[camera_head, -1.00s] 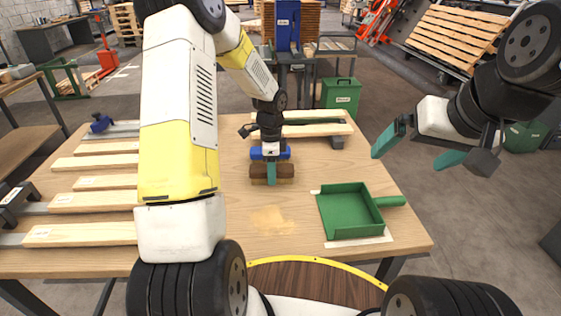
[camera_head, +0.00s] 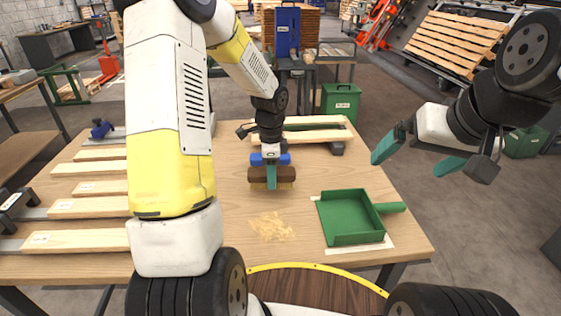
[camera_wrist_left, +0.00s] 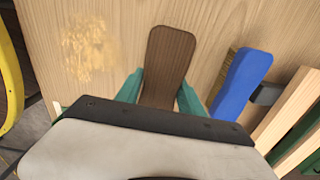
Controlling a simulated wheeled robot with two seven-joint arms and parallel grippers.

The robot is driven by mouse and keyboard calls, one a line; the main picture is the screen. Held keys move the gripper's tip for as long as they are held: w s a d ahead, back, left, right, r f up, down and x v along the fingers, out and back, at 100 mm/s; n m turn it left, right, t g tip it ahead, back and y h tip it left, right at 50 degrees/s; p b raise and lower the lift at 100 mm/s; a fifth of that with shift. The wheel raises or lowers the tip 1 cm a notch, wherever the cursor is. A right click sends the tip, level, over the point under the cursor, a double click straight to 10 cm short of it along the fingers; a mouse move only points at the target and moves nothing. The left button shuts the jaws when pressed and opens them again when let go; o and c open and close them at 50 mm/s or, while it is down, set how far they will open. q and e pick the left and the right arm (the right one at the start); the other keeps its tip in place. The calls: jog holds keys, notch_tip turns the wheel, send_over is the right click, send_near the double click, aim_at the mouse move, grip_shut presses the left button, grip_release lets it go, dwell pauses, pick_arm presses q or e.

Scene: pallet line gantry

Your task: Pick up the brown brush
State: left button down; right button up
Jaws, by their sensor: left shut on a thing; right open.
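The brown brush (camera_head: 287,174) is at the middle of the wooden table, with pale bristles showing below its body. My left gripper (camera_head: 272,178) comes down from above and is shut on it. In the left wrist view the brown brush (camera_wrist_left: 168,62) sits between the two teal fingers (camera_wrist_left: 160,92). I cannot tell whether its bristles still touch the table. My right gripper (camera_head: 418,157) is open and empty, off to the right of the table. A blue brush (camera_head: 284,159) stands just behind the brown one; it also shows in the left wrist view (camera_wrist_left: 240,82).
A sawdust patch (camera_head: 271,226) lies in front of the brown brush. A green dustpan (camera_head: 352,217) is at the front right. Pale planks (camera_head: 80,240) lie at the left, and more boards (camera_head: 315,136) at the back. A green bin (camera_head: 340,103) stands behind the table.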

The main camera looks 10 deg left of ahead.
pick_arm(q)
jog(key=s+d, duration=0.1)
jog(key=s, duration=0.3)
jog(key=s+d, duration=0.1)
jog(key=s, duration=0.3)
jog(key=s+d+r, duration=0.1)
jog(key=s, duration=0.3)
jog(key=shift+r, duration=0.1)
jog(key=c, duration=1.5)
grip_release()
jog(key=c, duration=0.3)
jog(key=shift+c, duration=0.6)
